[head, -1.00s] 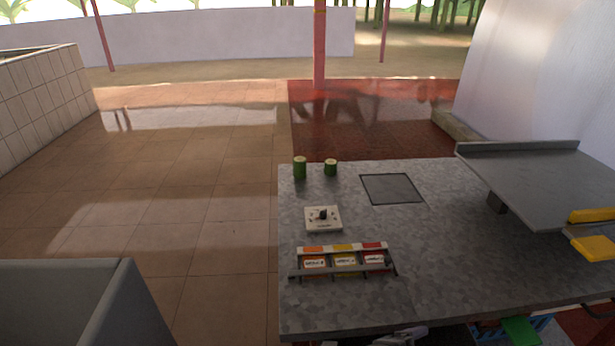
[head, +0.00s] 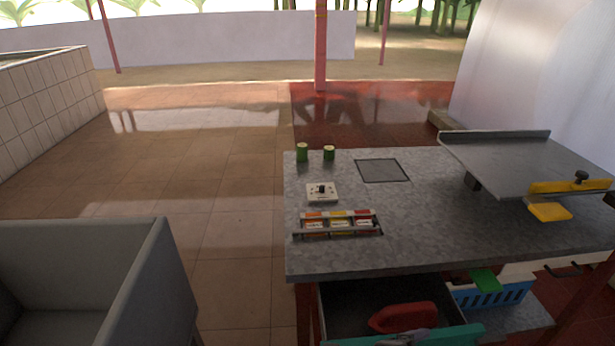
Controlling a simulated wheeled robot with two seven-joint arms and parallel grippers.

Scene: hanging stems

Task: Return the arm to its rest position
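No arm is clearly visible in the head view. A small grey piece (head: 405,338) is cut off by the bottom edge, in front of an open drawer (head: 345,296) under the table. It may be the tip of my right gripper, but too little shows to tell whether it is open or shut. A red object (head: 403,317) lies in the drawer just beyond it; I cannot tell if they touch. My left gripper is out of view.
The grey table (head: 430,225) carries two green cylinders (head: 302,152), a white dial box (head: 322,191), a labelled rack (head: 338,224) and a raised metal tray (head: 530,165). A blue crate (head: 490,293) stands below. A grey bin (head: 130,285) is at left; the tiled floor between is open.

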